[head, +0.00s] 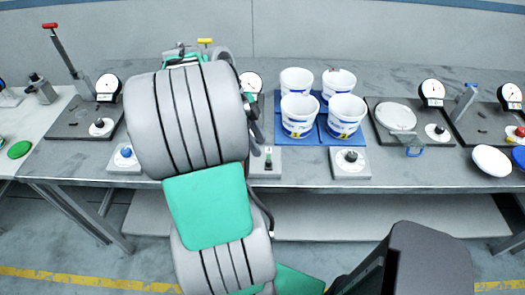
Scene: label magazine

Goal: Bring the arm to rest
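My arm, with its grey banded links and green covers, rises from the bottom of the head view and stands in front of the bench (390,182). Its large upper link covers part of the bench top left of the white tubs. My gripper cannot be made out; the arm's own links seem to hide it. I cannot see whether it holds anything.
White tubs (297,81) stand on blue mats (324,133). Dial gauges on dark plates (374,138) stand right, another (108,84) left, beside a red-handled lever (62,50). A white block with a black knob (350,165) sits near the front edge.

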